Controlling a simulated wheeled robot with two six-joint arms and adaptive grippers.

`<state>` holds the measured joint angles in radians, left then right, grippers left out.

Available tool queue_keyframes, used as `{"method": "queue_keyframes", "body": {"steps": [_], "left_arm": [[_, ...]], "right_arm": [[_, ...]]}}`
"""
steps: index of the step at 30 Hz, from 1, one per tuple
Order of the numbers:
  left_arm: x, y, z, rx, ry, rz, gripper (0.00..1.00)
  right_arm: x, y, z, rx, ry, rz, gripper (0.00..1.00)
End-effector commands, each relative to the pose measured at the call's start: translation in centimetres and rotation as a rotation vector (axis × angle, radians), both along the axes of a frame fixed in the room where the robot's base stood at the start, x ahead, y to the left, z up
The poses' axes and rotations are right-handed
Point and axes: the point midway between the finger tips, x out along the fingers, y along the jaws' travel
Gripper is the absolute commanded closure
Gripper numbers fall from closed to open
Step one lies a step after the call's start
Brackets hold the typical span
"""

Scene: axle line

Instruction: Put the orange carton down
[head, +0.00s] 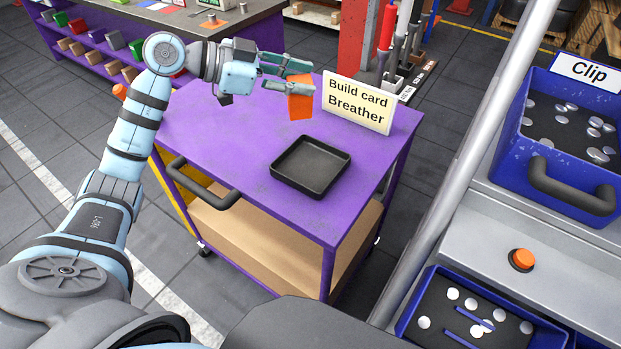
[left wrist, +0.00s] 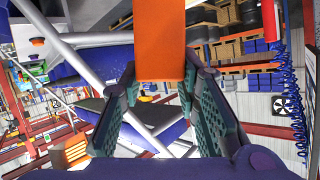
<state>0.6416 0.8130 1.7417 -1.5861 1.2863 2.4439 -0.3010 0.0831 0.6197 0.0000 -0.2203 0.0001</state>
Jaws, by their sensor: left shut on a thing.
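The orange carton (head: 300,105) is between the fingers of my left gripper (head: 290,82), over the far part of the purple cart top (head: 225,125). The gripper is shut on it. In the left wrist view the carton (left wrist: 160,40) fills the top middle, between the two green-padded fingers of the left gripper (left wrist: 162,95). The carton hangs below the fingers in the head view; I cannot tell whether its lower end touches the cart top. My right gripper is not in view.
A black tray (head: 311,166) lies on the cart to the near right of the carton. The cart's left and middle top is clear. Blue bins (head: 570,135) of parts are at the right.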

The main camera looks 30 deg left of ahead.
Motion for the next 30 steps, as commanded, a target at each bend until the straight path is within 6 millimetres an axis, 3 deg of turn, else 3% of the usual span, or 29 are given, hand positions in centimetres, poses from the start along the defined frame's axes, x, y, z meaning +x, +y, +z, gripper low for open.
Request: {"method": "queue_keyframes", "body": {"steps": [1,3,6,9,11,19,30], "left_arm": [[0.9,0.0,0.4,-0.029,0.020,0.003,1.00],[1.6,-0.2,1.7,-0.060,0.064,-0.001,1.00],[1.8,-0.6,3.2,-0.087,0.108,-0.012,1.00],[1.8,-0.8,2.7,-0.095,0.129,-0.019,1.00],[1.8,-0.8,1.1,-0.094,0.133,-0.018,1.00],[1.7,-0.8,-9.0,-0.094,0.133,-0.016,1.00],[1.7,-0.7,-15.3,-0.094,0.129,-0.017,1.00]], "right_arm": [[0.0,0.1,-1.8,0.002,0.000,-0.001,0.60],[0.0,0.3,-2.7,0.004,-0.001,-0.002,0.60],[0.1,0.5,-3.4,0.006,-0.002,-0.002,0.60],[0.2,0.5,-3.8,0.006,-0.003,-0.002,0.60],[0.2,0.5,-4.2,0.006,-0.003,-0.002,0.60],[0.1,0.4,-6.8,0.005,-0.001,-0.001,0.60],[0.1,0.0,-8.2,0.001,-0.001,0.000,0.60]]}}
